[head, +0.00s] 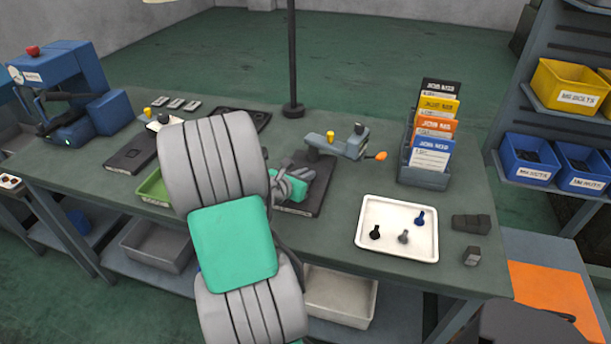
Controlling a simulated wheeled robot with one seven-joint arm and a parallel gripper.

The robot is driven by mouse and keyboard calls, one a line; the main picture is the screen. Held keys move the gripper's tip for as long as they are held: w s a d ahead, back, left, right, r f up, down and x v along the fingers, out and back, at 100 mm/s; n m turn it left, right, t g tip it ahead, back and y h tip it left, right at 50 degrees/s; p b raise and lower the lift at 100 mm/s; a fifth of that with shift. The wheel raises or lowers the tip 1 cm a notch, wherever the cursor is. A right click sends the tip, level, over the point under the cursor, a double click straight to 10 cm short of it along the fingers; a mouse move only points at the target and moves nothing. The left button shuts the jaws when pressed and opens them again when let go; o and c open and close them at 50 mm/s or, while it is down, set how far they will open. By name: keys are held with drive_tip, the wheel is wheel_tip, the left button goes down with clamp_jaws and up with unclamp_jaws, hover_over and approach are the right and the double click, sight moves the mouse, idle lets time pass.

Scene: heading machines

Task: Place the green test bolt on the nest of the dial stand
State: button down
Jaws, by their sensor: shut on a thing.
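My gripper (287,182) is partly hidden behind my own grey and teal arm, low over the middle of the bench. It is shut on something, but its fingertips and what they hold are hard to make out. I cannot make out the green test bolt. Just behind and right of my gripper stands a grey-blue fixture (335,146) with a yellow knob and an orange-tipped lever, near a dark base plate (315,198). A white round dial (158,122) shows at left, partly behind my arm. I cannot tell which is the dial stand; no nest shows clearly.
A white tray (398,252) at right holds a black, a grey and a blue bolt. A card rack (424,178) stands behind it. A green tray (152,190) lies left of my arm. A dark post (292,60) rises behind. A blue press (65,85) stands far left.

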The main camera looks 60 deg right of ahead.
drive_tip(key=shift+f, duration=0.2)
drive_tip(key=c, duration=1.5)
unclamp_jaws()
drive_tip(key=shift+r, duration=0.1)
drive_tip(key=shift+a+r, duration=0.1)
drive_tip(key=shift+r, duration=0.1)
drive_tip(key=v, duration=1.1)
drive_tip(key=shift+a+r, duration=0.2)
drive_tip(key=shift+a, duration=0.15)
